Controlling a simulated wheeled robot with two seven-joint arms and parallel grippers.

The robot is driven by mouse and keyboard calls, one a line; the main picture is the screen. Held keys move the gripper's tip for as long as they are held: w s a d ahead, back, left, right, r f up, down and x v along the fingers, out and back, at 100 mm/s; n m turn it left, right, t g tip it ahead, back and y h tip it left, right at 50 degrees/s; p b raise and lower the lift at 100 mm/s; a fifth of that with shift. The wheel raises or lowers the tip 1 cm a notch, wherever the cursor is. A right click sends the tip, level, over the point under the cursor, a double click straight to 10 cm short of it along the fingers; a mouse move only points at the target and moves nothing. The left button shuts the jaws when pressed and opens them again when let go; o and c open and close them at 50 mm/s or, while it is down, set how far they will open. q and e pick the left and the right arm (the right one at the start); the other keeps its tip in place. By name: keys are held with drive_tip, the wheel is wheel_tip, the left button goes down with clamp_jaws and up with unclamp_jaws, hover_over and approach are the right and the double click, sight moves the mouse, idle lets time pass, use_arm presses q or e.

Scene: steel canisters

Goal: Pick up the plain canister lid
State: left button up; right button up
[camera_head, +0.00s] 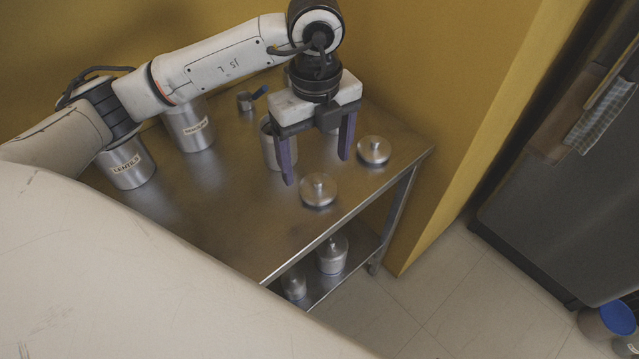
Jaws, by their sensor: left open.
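Two round steel lids with knobs lie on the steel table (225,215). One lid (319,192) is near the front edge, and the other lid (374,151) is farther right, near the table's right corner. I cannot tell from their looks which is the plain one. My left gripper (316,168) points down with its two purple fingers apart and nothing between them. It appears just above and behind the nearer lid. A steel canister (270,150) stands behind the left finger, partly hidden. Another canister behind the gripper is mostly hidden. My right gripper is out of view.
A canister labelled LENTILS (128,172) and another labelled canister (194,136) stand at the left under my arm. A small steel cup (245,101) with something blue is at the back. A lower shelf holds a lidded canister (332,256). Yellow walls border the table.

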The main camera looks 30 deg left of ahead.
sight(317, 179)
use_arm(q)
wheel_tip(317, 179, down, 6)
drive_tip(key=shift+w+f+p, duration=0.1)
drive_tip(key=shift+f+p, duration=0.15)
drive_tip(key=shift+p, duration=0.1)
drive_tip(key=c, duration=1.1)
